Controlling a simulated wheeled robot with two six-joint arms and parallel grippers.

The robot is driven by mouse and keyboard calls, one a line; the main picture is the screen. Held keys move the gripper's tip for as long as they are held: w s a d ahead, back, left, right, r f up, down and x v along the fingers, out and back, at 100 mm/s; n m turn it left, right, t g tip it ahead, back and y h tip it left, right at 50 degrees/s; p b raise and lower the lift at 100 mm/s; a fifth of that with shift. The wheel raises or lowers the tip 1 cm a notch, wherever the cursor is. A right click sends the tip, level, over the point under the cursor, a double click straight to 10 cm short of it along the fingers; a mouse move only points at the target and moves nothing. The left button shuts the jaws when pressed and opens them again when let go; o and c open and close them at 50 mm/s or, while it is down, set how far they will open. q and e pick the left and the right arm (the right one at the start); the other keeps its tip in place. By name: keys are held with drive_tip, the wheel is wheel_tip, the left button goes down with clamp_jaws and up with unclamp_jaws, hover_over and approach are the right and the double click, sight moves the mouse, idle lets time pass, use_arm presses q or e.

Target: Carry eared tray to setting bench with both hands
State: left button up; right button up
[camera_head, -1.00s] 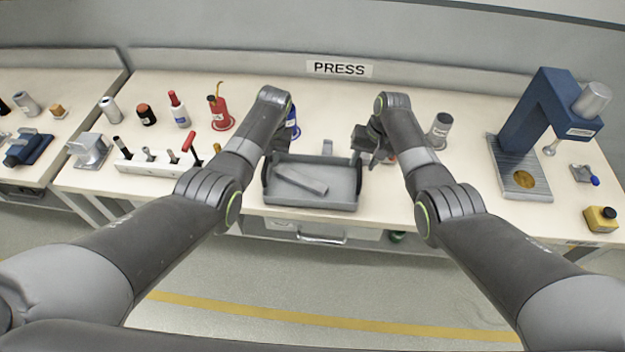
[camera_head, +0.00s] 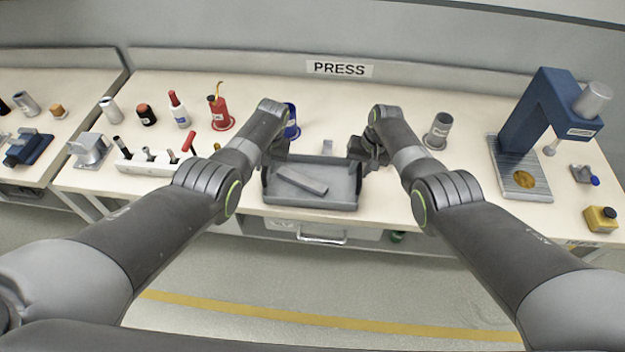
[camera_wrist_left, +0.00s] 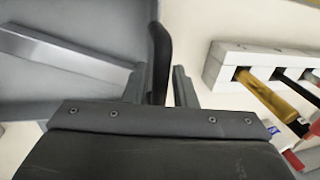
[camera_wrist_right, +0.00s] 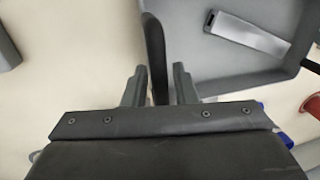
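The grey eared tray (camera_head: 310,203) sits on the bench under the PRESS sign, near its front edge. A flat grey metal bar (camera_head: 302,181) lies in it. My left gripper (camera_head: 272,156) is at the tray's left end; in the left wrist view its open fingers (camera_wrist_left: 160,88) stand either side of a dark upright ear (camera_wrist_left: 160,55), with a gap on one side. My right gripper (camera_head: 366,156) is at the right end; in the right wrist view its open fingers (camera_wrist_right: 158,85) straddle the other ear (camera_wrist_right: 154,50) with gaps. No setting bench is identifiable.
A blue press (camera_head: 530,125) stands right on the bench (camera_head: 440,190). A grey canister (camera_head: 438,131) is right of the tray; a blue can (camera_head: 291,122) is behind it. A white tool rack (camera_head: 150,162) and red can (camera_head: 219,112) are left. Open floor lies in front.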

use_arm(q)
clamp_jaws()
use_arm(e)
clamp_jaws()
use_arm(q)
drive_tip(key=shift+r, duration=0.15)
use_arm(e)
drive_tip(key=shift+r, duration=0.15)
